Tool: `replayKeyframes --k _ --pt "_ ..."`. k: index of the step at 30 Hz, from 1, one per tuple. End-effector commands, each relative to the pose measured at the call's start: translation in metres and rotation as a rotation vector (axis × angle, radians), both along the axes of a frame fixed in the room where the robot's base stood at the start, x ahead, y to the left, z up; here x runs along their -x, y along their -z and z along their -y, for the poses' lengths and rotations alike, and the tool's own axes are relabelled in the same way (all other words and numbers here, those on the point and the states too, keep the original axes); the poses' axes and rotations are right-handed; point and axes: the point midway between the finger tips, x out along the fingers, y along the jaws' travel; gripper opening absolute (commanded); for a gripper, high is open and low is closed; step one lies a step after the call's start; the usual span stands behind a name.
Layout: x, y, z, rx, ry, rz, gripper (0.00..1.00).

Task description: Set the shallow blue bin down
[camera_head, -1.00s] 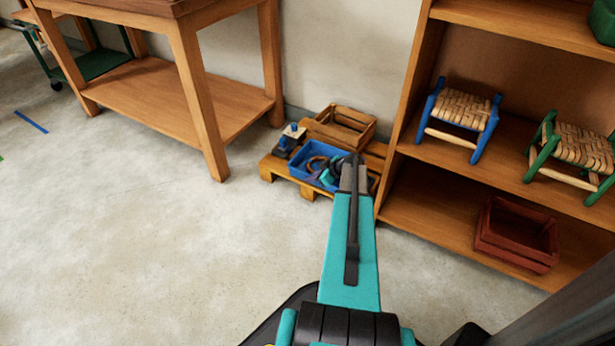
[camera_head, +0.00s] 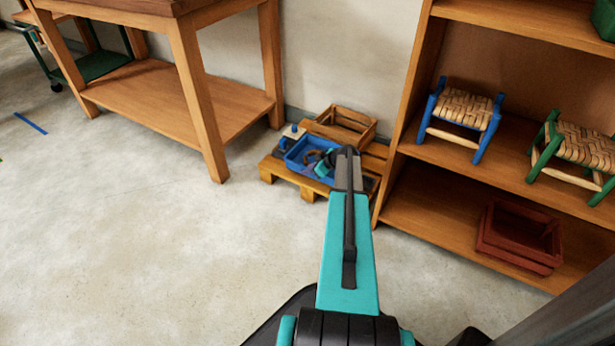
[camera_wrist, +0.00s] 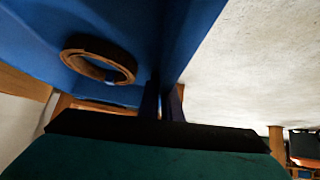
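The shallow blue bin (camera_head: 295,163) is at the pallet (camera_head: 312,188) in the head view, just in front of a wooden crate. Whether it hangs slightly above the pallet or rests on it I cannot tell. A brown ring (camera_wrist: 97,60) lies inside the bin, and a dark and teal item shows beside it in the head view. My gripper (camera_head: 347,165) is at the bin's right side. In the wrist view the bin's wall (camera_wrist: 188,40) runs down between the fingers (camera_wrist: 164,100), which appear closed on it. The fingertips are partly hidden.
A slatted wooden crate (camera_head: 345,125) stands behind the bin on the pallet. A shelf (camera_head: 420,205) stands close on the right, a workbench (camera_head: 185,90) on the left. The front floor is clear.

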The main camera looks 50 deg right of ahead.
Motion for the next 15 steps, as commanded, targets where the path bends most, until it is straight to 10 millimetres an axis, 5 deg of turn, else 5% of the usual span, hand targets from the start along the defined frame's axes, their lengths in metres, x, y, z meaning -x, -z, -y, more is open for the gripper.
replayKeyframes --k 7,15 --pt "-0.005 0.028 0.003 -0.001 0.001 0.001 0.0" --pt "-0.004 0.035 0.003 0.0 0.001 0.001 0.0"
